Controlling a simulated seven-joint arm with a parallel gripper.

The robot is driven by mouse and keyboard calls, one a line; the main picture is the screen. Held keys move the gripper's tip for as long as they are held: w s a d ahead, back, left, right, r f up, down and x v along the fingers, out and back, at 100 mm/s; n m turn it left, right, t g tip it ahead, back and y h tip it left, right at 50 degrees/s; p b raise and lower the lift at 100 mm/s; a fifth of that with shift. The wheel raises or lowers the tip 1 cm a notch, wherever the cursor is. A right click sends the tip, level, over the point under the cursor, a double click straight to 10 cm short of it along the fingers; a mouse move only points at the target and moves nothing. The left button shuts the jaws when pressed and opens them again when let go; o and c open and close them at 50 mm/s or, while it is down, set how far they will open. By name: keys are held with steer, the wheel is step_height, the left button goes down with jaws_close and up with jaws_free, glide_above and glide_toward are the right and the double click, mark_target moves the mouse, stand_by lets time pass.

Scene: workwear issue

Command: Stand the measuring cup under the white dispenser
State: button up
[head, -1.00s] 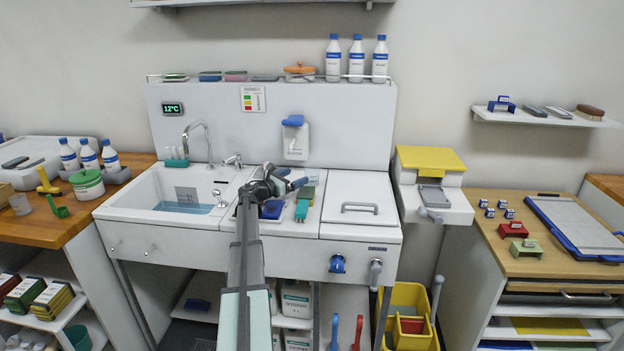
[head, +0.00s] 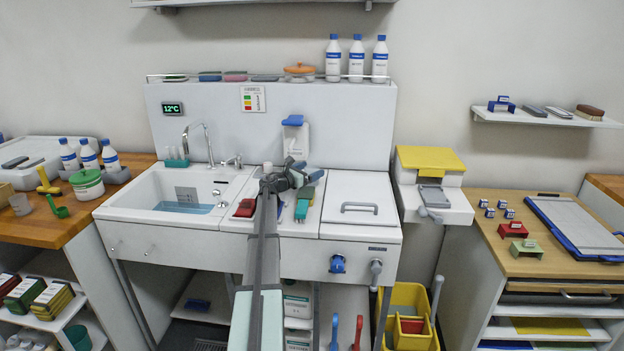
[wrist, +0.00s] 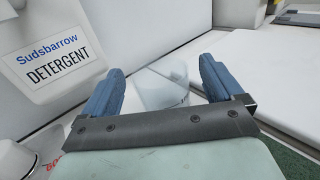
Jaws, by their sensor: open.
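The white dispenser (head: 294,140) with a blue top hangs on the back panel of the sink unit. In the wrist view its lower part (wrist: 50,55), labelled detergent, is close on the left. My gripper (head: 305,174) is low in front of the panel, just below the dispenser. In the wrist view its two blue fingers (wrist: 161,70) are spread apart. A clear, see-through vessel, apparently the measuring cup (wrist: 164,90), shows between them on a white surface; its lower part is hidden by the gripper. I cannot make it out in the head view, nor tell whether a finger touches it.
The sink (head: 170,195) lies left; a flat white lid with a handle (head: 360,208) lies right.

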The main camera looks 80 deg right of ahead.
mark_target(317, 167)
steer(key=x, duration=0.3)
steer(key=shift+s+d, duration=0.1)
steer(key=shift+d, duration=0.1)
steer(key=c, duration=1)
